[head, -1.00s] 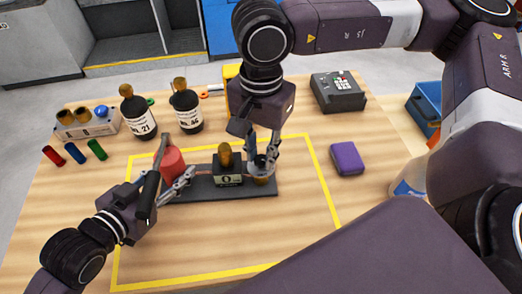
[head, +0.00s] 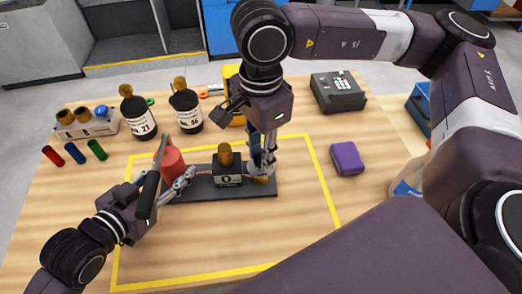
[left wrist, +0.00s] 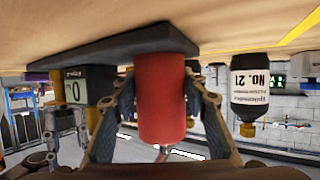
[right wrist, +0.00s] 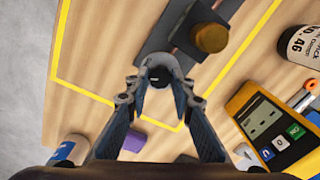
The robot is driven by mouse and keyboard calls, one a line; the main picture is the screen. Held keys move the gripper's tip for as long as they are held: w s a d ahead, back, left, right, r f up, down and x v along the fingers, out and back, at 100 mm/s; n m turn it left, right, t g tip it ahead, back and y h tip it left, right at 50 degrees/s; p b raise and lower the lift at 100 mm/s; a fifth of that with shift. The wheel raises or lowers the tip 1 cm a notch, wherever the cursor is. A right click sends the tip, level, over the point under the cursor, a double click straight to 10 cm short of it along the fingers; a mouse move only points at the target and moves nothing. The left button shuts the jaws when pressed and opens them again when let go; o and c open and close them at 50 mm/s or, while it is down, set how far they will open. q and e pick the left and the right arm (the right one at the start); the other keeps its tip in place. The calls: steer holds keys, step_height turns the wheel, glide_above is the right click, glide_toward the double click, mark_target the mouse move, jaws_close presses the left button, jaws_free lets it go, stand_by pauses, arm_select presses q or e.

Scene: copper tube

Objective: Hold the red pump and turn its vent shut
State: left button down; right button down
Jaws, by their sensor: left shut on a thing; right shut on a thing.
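The red pump (head: 173,163) is an upright red cylinder at the left end of a dark base plate (head: 205,187). My left gripper (head: 176,180) is shut around it, one finger on each side; the left wrist view shows the pump (left wrist: 162,100) between the fingers. A black box with a brass knob (head: 225,155) and a dial stands mid-plate. My right gripper (head: 263,165) points down at the plate's right end, shut on a grey round fitting (right wrist: 160,72), apparently the vent. The fingers partly hide the fitting, and its angle cannot be read.
Two dark bottles (head: 138,118) (head: 187,112) and a yellow meter (right wrist: 268,120) stand behind the plate. A purple block (head: 346,158) lies right of the yellow tape outline. A dark keypad device (head: 338,92) is at the back right. The front of the taped area is clear.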

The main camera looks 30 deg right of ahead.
steer(key=shift+a, duration=0.1)
steer(key=c, duration=1.7)
jaws_free()
steer(key=shift+r, duration=0.1)
step_height(320, 180, up, 12)
steer(key=shift+f, duration=0.1)
